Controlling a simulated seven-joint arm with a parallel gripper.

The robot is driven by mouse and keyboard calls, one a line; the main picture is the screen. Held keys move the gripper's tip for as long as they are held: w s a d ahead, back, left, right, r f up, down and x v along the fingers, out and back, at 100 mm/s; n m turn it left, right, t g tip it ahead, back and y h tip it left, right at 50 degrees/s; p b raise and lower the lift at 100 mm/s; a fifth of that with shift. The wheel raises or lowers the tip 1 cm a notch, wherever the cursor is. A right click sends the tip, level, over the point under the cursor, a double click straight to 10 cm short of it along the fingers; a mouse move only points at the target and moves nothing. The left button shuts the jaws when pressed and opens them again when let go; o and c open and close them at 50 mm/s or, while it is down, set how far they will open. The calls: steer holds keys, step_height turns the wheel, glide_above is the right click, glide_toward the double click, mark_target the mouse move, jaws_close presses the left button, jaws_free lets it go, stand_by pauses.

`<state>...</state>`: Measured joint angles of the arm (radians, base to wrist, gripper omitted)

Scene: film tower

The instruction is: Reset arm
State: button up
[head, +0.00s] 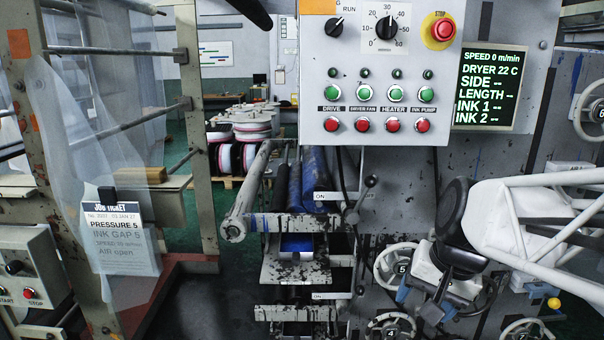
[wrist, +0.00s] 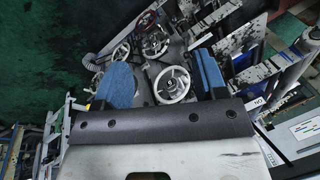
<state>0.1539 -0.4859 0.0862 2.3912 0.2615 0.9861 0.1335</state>
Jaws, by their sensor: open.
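My arm comes in from the right in the head view, with white tube links. My gripper (head: 418,302) hangs low in front of the machine's grey face, near the numbered handwheels. In the wrist view my gripper (wrist: 160,85) shows two blue fingers standing wide apart, with nothing between them but a handwheel (wrist: 172,84) seen beyond. I cannot tell how far that wheel is from the fingertips. A handwheel marked 5 (head: 400,268) is just left of my gripper in the head view. My arm and gripper hide part of the machine there.
The control panel (head: 376,75) with lamps, knobs and a red stop button (head: 443,30) is above. The display (head: 490,90) reads speed 0. Rollers (head: 250,192) and ink trays (head: 297,247) jut out at centre. A job ticket (head: 122,238) hangs at left. More handwheels (head: 390,327) sit below.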

steer(key=s+a+f+n+h, duration=0.1)
steer(key=s+f+n+h, duration=0.1)
steer(key=s, duration=0.6)
steer(key=shift+s+a+f+n, duration=0.15)
steer(key=shift+a+f+n, duration=0.15)
steer(key=shift+f+n, duration=0.7)
